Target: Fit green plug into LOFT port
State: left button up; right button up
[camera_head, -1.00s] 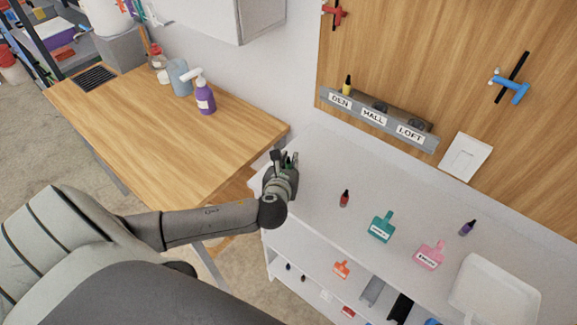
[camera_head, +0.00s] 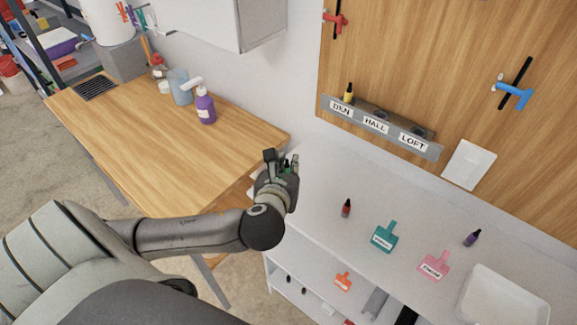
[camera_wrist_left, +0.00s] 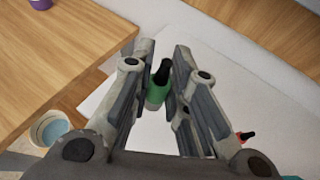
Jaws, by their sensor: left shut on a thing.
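My left gripper (camera_head: 283,163) is shut on the green plug (camera_head: 287,166), above the left end of the white shelf top. In the left wrist view the green plug (camera_wrist_left: 158,88) sits between the two fingers, its black end pointing away from the wrist. The port strip (camera_head: 378,126) is on the wooden board at the back, labelled DEN, HALL and LOFT. The LOFT port (camera_head: 419,131) is the rightmost and looks empty. A yellow plug (camera_head: 348,93) stands in the DEN port. My right gripper is not in view.
On the white shelf top (camera_head: 325,240) are a red plug (camera_head: 346,208), a teal tag (camera_head: 384,237), a pink tag (camera_head: 434,264), a purple plug (camera_head: 472,238) and a white tray (camera_head: 505,298). A wooden table (camera_head: 165,135) with a purple spray bottle (camera_head: 205,105) is at left.

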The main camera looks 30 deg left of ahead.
aim_at(289, 169)
pick_arm(q)
jog(key=v, duration=0.4)
jog(key=shift+d, duration=0.4)
jog(key=s+d+n+y+b, duration=0.1)
jog(key=d+b, duration=0.2)
jog(key=d, duration=0.4)
jog(key=shift+d+g+b, duration=0.3)
jog(key=shift+s, duration=0.1)
